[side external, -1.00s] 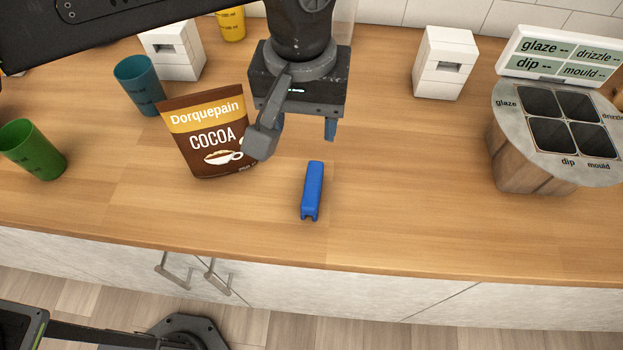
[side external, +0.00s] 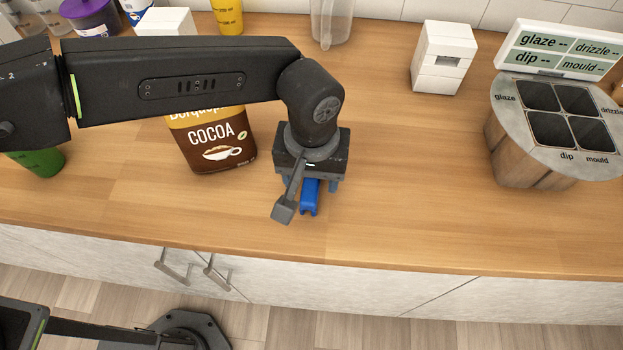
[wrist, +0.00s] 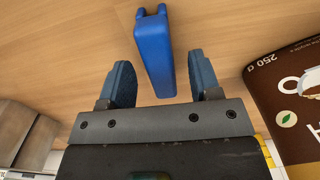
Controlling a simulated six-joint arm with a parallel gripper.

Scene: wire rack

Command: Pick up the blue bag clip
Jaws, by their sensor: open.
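The blue bag clip (side external: 310,198) lies on the wooden counter near its front edge. In the side view its far part is hidden under my gripper (side external: 311,186). In the wrist view the blue bag clip (wrist: 155,50) lies lengthwise between the two blue fingers of my gripper (wrist: 160,80), which are open on either side of it. A gap shows on both sides, so neither finger looks shut on it. How high the fingertips are above the counter is hard to tell.
A brown cocoa bag (side external: 213,140) stands just left of my gripper; it also shows in the wrist view (wrist: 290,100). A wooden holder (side external: 550,140) with four-way compartments stands at the right. A white drawer box (side external: 443,58) is at the back. The counter right of the clip is clear.

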